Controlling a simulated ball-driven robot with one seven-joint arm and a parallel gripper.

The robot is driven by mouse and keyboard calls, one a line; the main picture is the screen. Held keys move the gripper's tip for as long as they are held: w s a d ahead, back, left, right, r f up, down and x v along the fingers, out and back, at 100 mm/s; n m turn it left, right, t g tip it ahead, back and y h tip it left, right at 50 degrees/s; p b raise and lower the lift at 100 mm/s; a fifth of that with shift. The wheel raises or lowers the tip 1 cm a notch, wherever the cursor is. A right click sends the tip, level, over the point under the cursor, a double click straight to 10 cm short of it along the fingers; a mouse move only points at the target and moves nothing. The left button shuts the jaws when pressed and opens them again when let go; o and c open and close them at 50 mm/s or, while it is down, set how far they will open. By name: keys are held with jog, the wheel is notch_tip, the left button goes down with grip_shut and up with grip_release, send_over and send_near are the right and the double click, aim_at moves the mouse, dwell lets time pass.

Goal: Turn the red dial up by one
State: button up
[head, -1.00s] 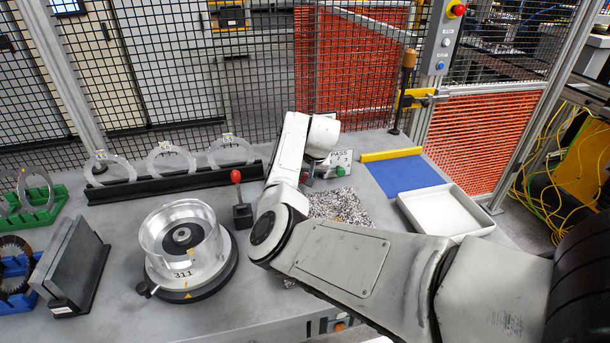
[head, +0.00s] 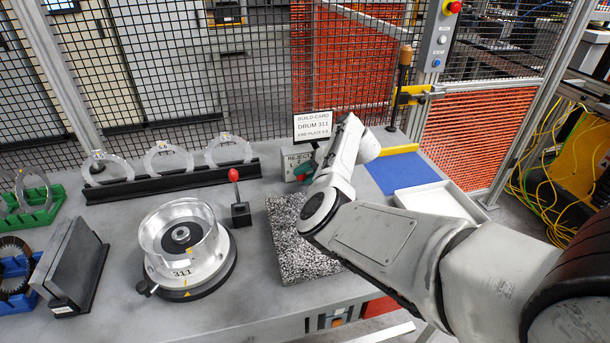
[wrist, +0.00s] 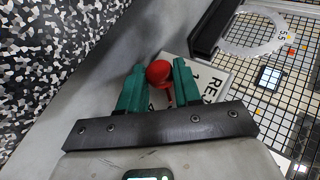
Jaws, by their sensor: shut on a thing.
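The red dial (wrist: 158,74) shows in the wrist view as a round red knob between the green fingertips of my gripper (wrist: 156,82). The fingers are shut on it from both sides.
A red-ball lever (head: 238,208) stands left of a speckled mat (head: 298,250). A clear drum on a round fixture (head: 187,245) is farther left. A black rack with rings (head: 170,181) runs along the back. A white tray (head: 440,203) and blue mat (head: 405,173) lie right.

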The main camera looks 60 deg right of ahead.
jog(key=shift+s+d+f+t, duration=0.1)
jog(key=shift+t, duration=0.2)
dwell(0.4)
jog(key=o, duration=1)
jog(key=shift+o, duration=0.2)
jog(key=b+v, duration=0.1)
jog(key=v, duration=0.9)
jog(key=shift+s, duration=0.25)
jog(key=shift+d, duration=0.1)
